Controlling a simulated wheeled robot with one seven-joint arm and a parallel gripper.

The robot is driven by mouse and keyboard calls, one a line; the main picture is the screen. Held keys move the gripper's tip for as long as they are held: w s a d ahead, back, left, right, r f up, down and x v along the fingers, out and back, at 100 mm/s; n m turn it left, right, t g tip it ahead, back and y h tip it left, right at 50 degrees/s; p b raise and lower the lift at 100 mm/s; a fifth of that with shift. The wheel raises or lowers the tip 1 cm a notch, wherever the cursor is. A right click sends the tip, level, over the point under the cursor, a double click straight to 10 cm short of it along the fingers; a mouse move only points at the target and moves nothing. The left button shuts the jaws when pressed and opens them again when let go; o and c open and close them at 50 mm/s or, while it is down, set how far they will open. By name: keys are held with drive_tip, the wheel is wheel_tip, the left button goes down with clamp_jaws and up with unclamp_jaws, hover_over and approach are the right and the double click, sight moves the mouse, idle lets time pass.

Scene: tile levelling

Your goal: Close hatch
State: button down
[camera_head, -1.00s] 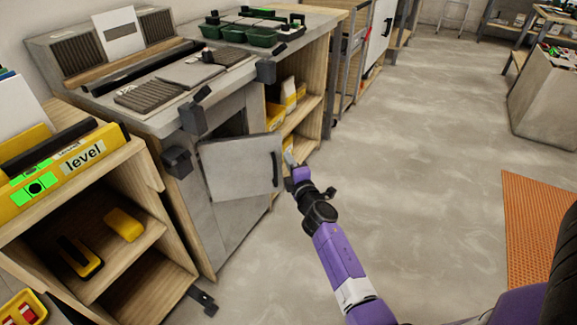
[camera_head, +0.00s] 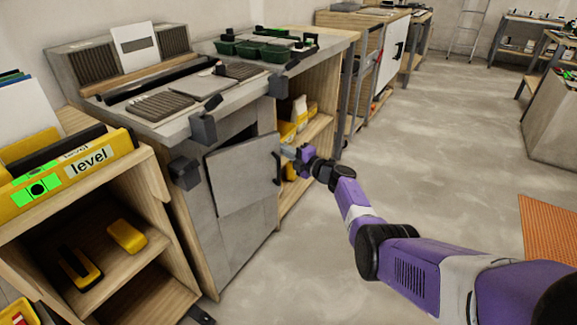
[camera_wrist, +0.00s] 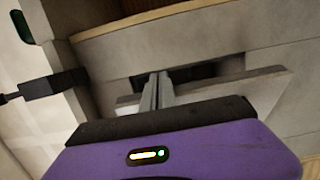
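The hatch (camera_head: 240,172) is a grey panel on the front of the grey workbench cabinet. It stands partly open, with a dark gap along its top edge. A dark handle (camera_head: 277,168) is on its right side. My gripper (camera_head: 288,151) is at the hatch's right edge, close to the handle; I cannot tell whether it touches. In the wrist view the gripper fingers (camera_wrist: 157,88) look close together, pointing at the hatch's edge (camera_wrist: 235,92), with the dark opening behind. Nothing is seen held between them.
A wooden shelf (camera_head: 150,215) with yellow tools and a level stands at the left. Wooden shelves with yellow bins (camera_head: 287,132) are right of the hatch. Dark clamps (camera_head: 203,130) stick out from the bench edge.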

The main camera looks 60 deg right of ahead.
drive_tip(key=w+b, duration=0.1)
drive_tip(key=w+f+y+b, duration=0.1)
drive_tip(key=w+b, duration=0.1)
drive_tip(key=shift+w+d+n+b, duration=0.15)
drive_tip(key=shift+d+n+b, duration=0.05)
drive_tip(key=shift+n+b, duration=0.1)
drive_tip(key=shift+w+d+r+b, duration=0.2)
drive_tip(key=shift+w+b, duration=0.35)
drive_tip(key=shift+b, duration=0.05)
drive_tip(key=shift+d+r, duration=0.1)
drive_tip(key=shift+r, duration=0.05)
